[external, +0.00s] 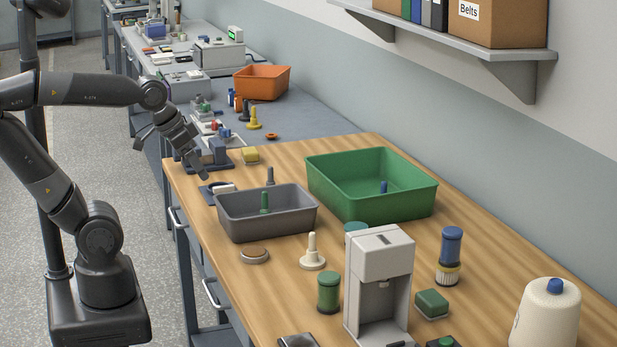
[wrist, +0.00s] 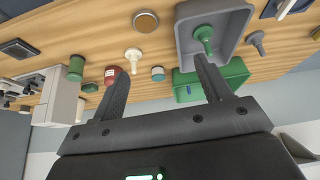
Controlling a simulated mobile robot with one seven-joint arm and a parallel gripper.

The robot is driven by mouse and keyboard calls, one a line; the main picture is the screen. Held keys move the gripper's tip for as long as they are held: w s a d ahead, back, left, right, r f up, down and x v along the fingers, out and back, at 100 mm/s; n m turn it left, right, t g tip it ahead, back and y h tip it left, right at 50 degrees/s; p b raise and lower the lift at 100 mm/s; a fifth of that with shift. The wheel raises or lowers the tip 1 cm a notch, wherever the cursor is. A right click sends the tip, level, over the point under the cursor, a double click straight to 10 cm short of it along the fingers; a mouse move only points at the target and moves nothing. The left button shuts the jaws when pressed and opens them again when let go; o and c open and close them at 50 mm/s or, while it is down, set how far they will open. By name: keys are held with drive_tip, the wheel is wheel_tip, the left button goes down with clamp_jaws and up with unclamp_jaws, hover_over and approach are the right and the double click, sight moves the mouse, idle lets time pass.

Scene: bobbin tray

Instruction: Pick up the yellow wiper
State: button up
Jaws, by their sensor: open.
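A low yellow block (external: 250,156) lies near the far left end of the wooden table in the external view. A second yellow thing (external: 254,120), with an upright stem on a wide base, stands farther back on the grey bench. I cannot tell for certain which is the wiper.
A grey tray (external: 262,228) with a green handled piece (external: 264,202) and a larger green tray (external: 375,206) stand nearby. A grey peg (external: 270,175) stands behind the grey tray. A white peg (external: 312,252) and white machine (external: 380,265) are nearer. An orange bin (external: 262,82) is behind.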

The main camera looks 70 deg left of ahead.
drive_tip(key=w+a+r+n+y, duration=0.1)
drive_tip(key=w+a+r+n, duration=0.35)
drive_tip(key=w+a, duration=0.65)
drive_tip(key=n+g+y, duration=0.3)
drive_tip(key=n+g, duration=0.2)
drive_tip(key=n, duration=0.7)
hover_over(251, 152)
drive_tip(key=d, duration=0.3)
wheel_tip(251, 152, down, 17)
drive_tip(key=x, duration=0.4)
drive_tip(key=shift+f, duration=0.25)
drive_tip(key=x, duration=0.5)
drive_tip(key=shift+s+f, duration=0.2)
drive_tip(key=shift+f, duration=0.05)
drive_tip(key=c, duration=1.1)
drive_tip(key=shift+r+y, duration=0.15)
drive_tip(key=shift+y, duration=0.15)
